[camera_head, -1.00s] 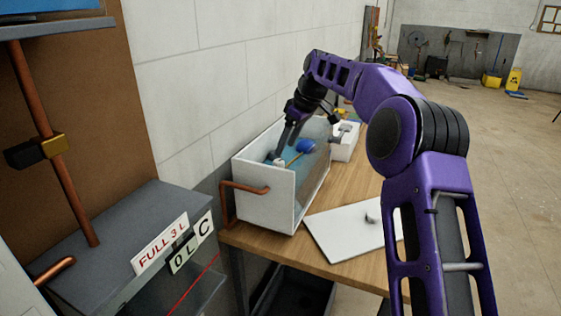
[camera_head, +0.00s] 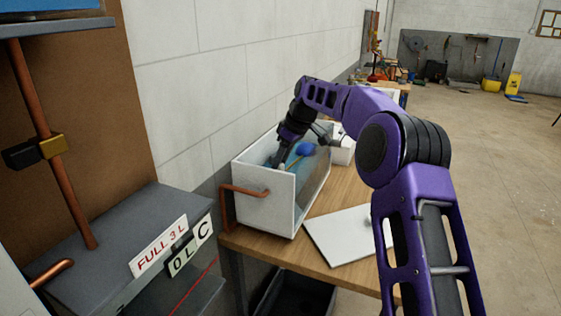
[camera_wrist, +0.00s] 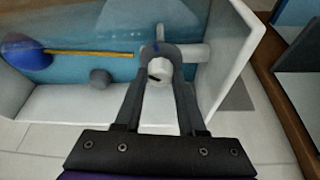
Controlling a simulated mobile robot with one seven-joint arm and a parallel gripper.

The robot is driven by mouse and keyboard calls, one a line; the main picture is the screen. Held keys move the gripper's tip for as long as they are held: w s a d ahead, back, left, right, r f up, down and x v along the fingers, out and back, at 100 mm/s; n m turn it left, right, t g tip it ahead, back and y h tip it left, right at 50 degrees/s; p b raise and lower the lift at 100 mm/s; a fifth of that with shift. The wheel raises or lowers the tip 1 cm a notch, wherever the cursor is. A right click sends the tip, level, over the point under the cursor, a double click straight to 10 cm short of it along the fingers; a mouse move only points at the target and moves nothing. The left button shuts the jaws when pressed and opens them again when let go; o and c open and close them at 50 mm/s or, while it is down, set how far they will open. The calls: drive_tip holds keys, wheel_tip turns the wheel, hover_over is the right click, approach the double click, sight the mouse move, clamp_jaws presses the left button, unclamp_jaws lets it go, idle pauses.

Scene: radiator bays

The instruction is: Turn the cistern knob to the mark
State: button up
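The cistern (camera_head: 263,186) is an open white box with blue water inside, on the wooden bench. The knob (camera_wrist: 159,70), white with a dark mark on its face, shows in the wrist view at the near end of the brass float rod (camera_wrist: 90,53). The blue float (camera_wrist: 24,50) is at the rod's other end. My gripper (camera_wrist: 159,62) reaches down into the cistern, with one finger on each side of the knob. I cannot tell whether the fingers press on it. In the head view my gripper (camera_head: 277,161) hides the knob.
A copper pipe (camera_head: 243,190) leaves the cistern's near wall. A white board (camera_head: 343,235) lies on the bench to its right, and a white box (camera_head: 343,151) stands behind. A grey tank (camera_head: 125,235) with "FULL 3 L" and "0 L C" labels is at the left front.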

clamp_jaws()
drive_tip(key=m, duration=0.2)
drive_tip(key=m+t+h, duration=0.1)
drive_tip(key=m, duration=0.1)
drive_tip(key=shift+s+a+r+m+p, duration=0.1)
drive_tip(key=shift+s+a+m+p, duration=0.05)
drive_tip(key=shift+m+p, duration=0.15)
drive_tip(key=shift+a+m+t+h+p, duration=0.1)
drive_tip(key=shift+m+t+h+p, duration=0.25)
drive_tip(key=shift+m, duration=0.75)
drive_tip(key=shift+m+t+h+p, duration=0.15)
drive_tip(key=shift+m+h+p, duration=0.3)
drive_tip(key=shift+m, duration=0.65)
drive_tip(key=o, duration=0.8)
unclamp_jaws()
